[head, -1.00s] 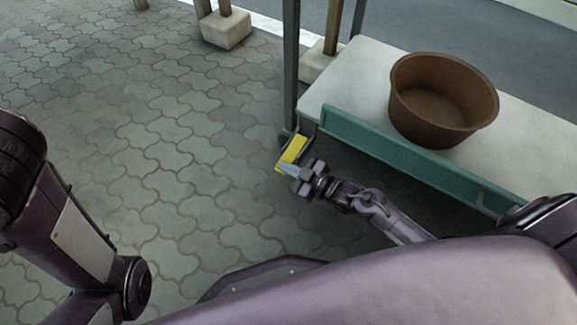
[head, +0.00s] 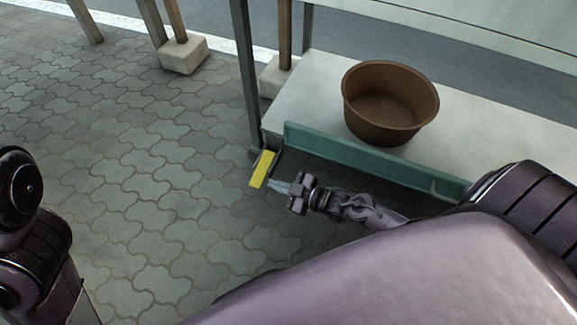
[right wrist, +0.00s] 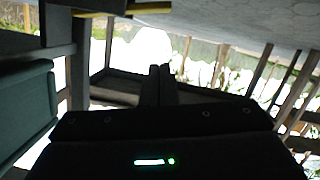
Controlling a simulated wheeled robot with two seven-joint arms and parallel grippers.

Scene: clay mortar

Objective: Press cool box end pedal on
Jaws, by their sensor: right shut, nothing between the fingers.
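The yellow pedal (head: 262,169) sits low at the near left end of a pale, flat-topped stand (head: 330,82) with a teal front strip, by a grey post. My right gripper (head: 271,184) is shut and empty, with its fingertips close to the right side of the pedal's near end. I cannot tell whether they touch it. In the right wrist view the shut fingers (right wrist: 160,72) point up the picture, and a yellow edge, likely the pedal (right wrist: 96,14), shows at the top. My left gripper is out of view; only my left arm links show.
A brown round tub (head: 390,103) stands on the pale top. The teal strip (head: 370,160) runs along its front, just beyond my right forearm. The grey post (head: 246,75) rises near the pedal. Paved floor (head: 110,160) to the left is clear.

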